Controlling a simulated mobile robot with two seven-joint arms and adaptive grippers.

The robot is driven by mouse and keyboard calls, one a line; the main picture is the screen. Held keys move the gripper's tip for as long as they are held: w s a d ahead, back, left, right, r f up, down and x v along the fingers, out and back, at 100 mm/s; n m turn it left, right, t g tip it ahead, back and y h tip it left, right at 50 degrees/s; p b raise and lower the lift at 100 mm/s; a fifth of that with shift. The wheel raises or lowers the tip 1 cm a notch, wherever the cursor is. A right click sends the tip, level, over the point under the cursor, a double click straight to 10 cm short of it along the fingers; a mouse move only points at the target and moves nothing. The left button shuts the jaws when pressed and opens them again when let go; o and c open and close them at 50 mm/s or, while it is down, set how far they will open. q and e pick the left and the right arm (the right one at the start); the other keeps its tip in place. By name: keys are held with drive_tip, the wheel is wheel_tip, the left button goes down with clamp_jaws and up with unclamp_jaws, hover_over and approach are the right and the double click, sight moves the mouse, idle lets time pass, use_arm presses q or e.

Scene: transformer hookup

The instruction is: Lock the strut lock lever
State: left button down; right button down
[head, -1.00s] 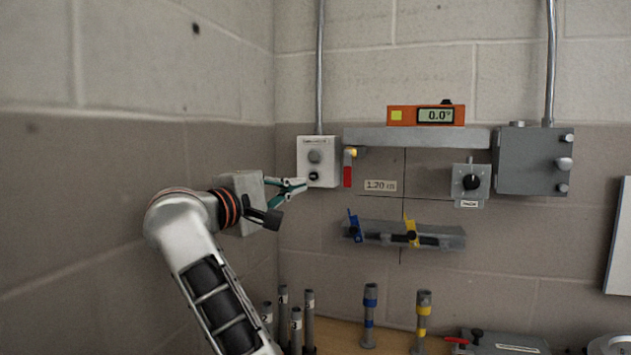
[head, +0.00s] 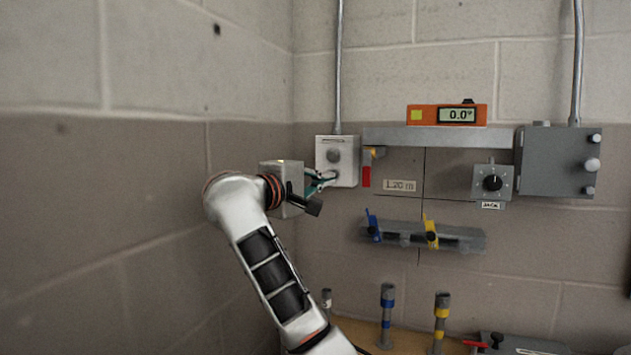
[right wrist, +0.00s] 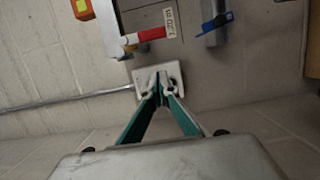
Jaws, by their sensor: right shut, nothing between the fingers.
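A red lever (head: 366,176) hangs straight down from a yellow-tipped pivot at the left end of the grey wall beam (head: 440,138). It looks like the strut lock lever, but no label confirms that. In the right wrist view the red lever (right wrist: 150,34) lies beyond the fingertips, apart from them. My right gripper (head: 330,178) has green fingers and is shut and empty. It is in front of the lower part of a white control box (head: 322,146), left of the lever. In the right wrist view its fingertips (right wrist: 160,84) overlap that box; contact cannot be told. My left gripper is out of view.
An orange level reading 0.0° (head: 424,115) sits on the beam. A grey dial box (head: 480,190) and a larger grey box (head: 555,160) are to the right. A lower rail (head: 400,240) carries blue and yellow clamps. Posts stand on the bench below.

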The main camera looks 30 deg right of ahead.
sight(367, 169)
drive_tip(key=d, duration=0.2)
drive_tip(key=s+d, duration=0.1)
drive_tip(key=d, duration=0.2)
drive_tip(key=shift+s+d+p, duration=0.25)
drive_tip(key=shift+d+p, duration=0.1)
drive_tip(key=shift+p, duration=0.05)
drive_tip(key=shift+s+f, duration=0.1)
drive_tip(key=shift+f, duration=0.05)
